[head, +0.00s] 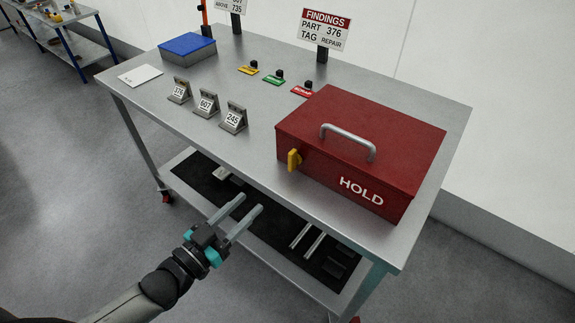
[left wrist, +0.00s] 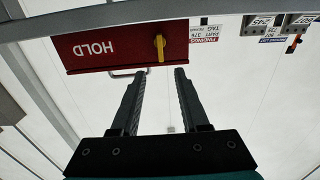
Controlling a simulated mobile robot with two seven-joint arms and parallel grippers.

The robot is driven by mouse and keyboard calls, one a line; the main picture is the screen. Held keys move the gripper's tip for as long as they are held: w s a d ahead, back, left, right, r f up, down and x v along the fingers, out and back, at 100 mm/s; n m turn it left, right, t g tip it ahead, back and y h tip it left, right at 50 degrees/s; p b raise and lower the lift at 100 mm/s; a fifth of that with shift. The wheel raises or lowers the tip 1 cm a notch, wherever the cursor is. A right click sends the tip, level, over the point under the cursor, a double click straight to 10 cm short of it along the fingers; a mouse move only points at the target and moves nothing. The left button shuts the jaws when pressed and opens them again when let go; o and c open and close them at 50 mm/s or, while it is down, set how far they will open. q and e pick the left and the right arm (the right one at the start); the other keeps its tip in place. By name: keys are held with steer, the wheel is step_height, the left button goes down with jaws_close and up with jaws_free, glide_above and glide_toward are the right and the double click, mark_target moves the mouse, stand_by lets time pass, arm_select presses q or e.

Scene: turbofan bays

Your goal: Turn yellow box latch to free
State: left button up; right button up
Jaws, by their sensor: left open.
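The yellow latch (head: 294,160) is on the front face of the closed red HOLD box (head: 360,133), near its left end. Its handle looks upright. In the left wrist view, which is upside down, the latch (left wrist: 160,47) shows just beyond the fingertips, on the red box front (left wrist: 120,47). My left gripper (head: 250,202) is open and empty, in front of the table edge, apart from the latch and below and left of it in the head view. Its two fingers also show in the left wrist view (left wrist: 158,73). My right gripper is not in view.
The grey metal table (head: 230,150) has a front edge between gripper and box. Numbered tag stands (head: 207,103), a blue box (head: 187,47), a white card (head: 140,75) and coloured labels stand left of the red box. A findings sign (head: 325,30) rises behind.

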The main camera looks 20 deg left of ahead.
mark_target(290, 165)
arm_select(q)
steer(key=b+x, duration=0.2)
steer(key=x, duration=1.3)
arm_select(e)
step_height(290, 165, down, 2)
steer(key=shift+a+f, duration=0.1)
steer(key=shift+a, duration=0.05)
arm_select(q)
jaws_close()
